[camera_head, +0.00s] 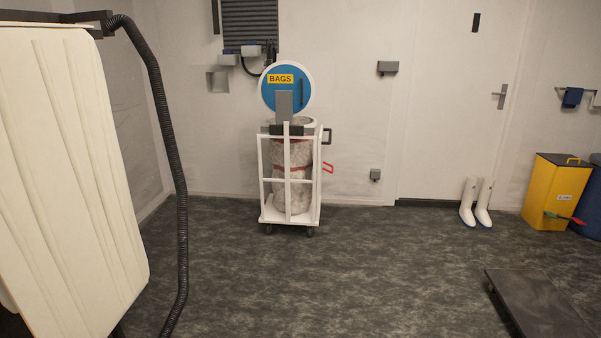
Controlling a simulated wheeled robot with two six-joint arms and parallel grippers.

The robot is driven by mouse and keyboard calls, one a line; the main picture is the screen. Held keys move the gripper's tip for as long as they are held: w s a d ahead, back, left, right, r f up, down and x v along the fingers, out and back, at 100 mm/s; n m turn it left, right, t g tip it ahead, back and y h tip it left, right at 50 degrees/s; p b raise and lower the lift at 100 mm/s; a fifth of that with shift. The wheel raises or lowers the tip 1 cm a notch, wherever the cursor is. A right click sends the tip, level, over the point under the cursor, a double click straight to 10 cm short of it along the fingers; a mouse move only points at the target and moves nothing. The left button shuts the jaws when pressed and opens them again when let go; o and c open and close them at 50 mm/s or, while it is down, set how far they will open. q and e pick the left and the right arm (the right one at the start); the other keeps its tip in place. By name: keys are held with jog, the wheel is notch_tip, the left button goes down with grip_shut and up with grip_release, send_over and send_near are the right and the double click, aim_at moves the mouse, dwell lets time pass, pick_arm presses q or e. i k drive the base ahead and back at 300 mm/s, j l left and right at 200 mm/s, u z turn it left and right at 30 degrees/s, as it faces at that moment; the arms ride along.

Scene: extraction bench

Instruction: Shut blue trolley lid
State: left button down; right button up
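The trolley (262,178) is a white wire-frame cart on small wheels, standing against the back wall. It holds a tall grey bag (293,160) with red bands. Its round blue lid (286,88) with a white rim and a yellow BAGS label stands upright above the bag, so the trolley is open at the top. A dark handle (327,136) and a red part (328,167) stick out at the trolley's right side. Neither of my grippers is in view.
A large cream padded panel (70,170) with a black corrugated hose (176,170) fills the left. White boots (476,202), a yellow bin (555,190) and a blue bin (592,200) stand at right. A low dark platform (535,303) lies front right. The floor before the trolley is clear.

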aim_at(287, 89)
jog(key=i, duration=4.05)
